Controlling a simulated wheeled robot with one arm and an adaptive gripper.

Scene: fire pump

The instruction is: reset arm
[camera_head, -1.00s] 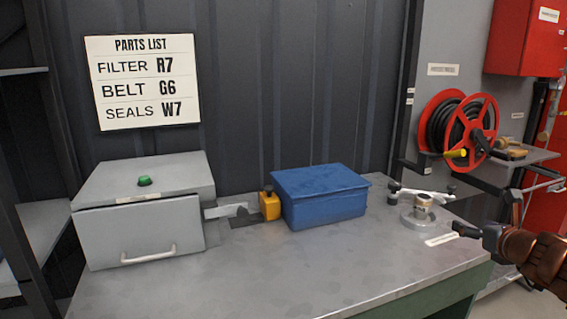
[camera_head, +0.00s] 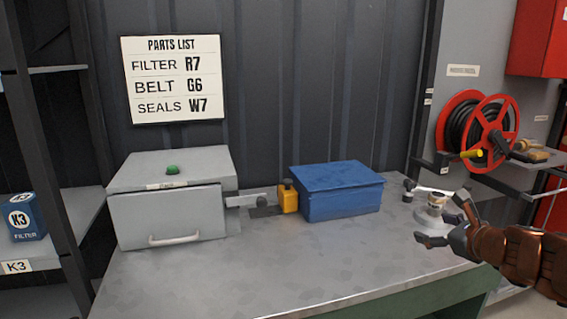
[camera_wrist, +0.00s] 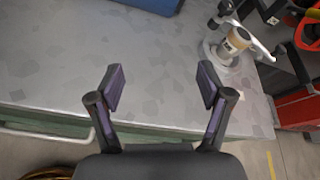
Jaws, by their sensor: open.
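My gripper (camera_head: 463,222) is at the right of the head view, on the end of my brown arm, near the right end of the grey workbench (camera_head: 260,262). In the wrist view my gripper (camera_wrist: 160,88) is open, its two fingers wide apart with nothing between them. Beneath them are bare bench top and its front edge. A small device with a round base and a tan cylinder (camera_wrist: 236,40) stands on the bench beyond the right finger. In the head view my gripper partly covers this device (camera_head: 437,201).
A grey box (camera_head: 165,215) with a green button, a yellow block (camera_head: 288,198) and a blue box (camera_head: 338,192) stand along the bench's back. A red hose reel (camera_head: 480,130) is at right. The bench's front middle is clear.

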